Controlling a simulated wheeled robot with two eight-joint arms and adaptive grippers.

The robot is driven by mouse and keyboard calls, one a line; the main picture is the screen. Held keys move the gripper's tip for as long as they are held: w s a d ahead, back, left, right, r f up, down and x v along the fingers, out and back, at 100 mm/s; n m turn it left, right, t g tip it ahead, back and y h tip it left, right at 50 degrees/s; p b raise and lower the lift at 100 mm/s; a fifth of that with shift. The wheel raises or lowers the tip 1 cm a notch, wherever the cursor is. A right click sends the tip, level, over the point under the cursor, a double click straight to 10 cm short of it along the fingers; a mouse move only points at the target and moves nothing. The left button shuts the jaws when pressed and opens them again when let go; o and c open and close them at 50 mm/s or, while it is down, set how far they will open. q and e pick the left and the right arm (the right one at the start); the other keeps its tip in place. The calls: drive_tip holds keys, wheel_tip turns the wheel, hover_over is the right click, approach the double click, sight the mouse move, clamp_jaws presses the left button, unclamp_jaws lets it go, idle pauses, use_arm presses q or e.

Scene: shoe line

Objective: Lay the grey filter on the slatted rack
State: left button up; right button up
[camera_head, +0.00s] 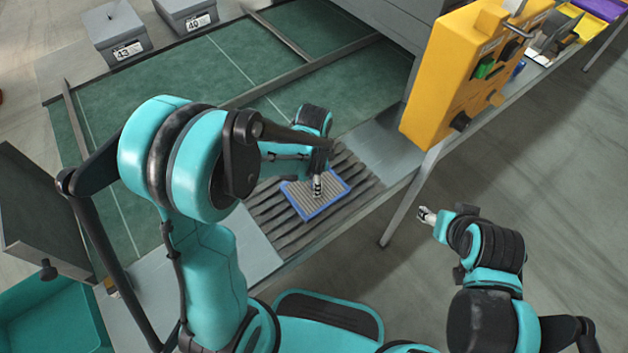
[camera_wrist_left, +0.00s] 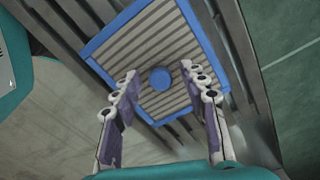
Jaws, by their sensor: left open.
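The grey filter (camera_head: 325,191) has a blue frame and lies flat on the slatted rack (camera_head: 272,213). In the left wrist view the filter (camera_wrist_left: 145,42) shows grey ribs and a round blue knob (camera_wrist_left: 160,78) at its middle. The rack's metal slats (camera_wrist_left: 239,45) show around it. My left gripper (camera_head: 317,192) is above the filter. Its two fingers (camera_wrist_left: 160,98) are open on either side of the knob, apart from it. My right gripper (camera_head: 427,215) is off to the right, over the floor beside the bench; its fingers are too small to judge.
A yellow control box (camera_head: 465,75) stands close to the right of the rack. Green mat (camera_head: 215,62) covers the conveyor behind. Two grey lidded boxes (camera_head: 113,32) sit at the far left. A teal bin (camera_head: 50,315) is at the lower left.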

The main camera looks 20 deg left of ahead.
use_arm(q)
drive_tip(key=shift+r, duration=0.1)
drive_tip(key=shift+r+p, duration=0.3)
drive_tip(key=shift+r, duration=0.1)
wheel_tip(320, 180, up, 11)
drive_tip(key=p, duration=0.4)
drive_tip(key=s+a+r+n+t, duration=0.4)
drive_tip(key=s+r+n+t, duration=0.3)
drive_tip(key=s+n, duration=0.3)
drive_tip(key=shift+s+a+r+n, duration=0.15)
drive_tip(key=shift+a+r+n, duration=0.3)
drive_tip(key=shift+n, duration=0.55)
drive_tip(key=shift+d, duration=0.1)
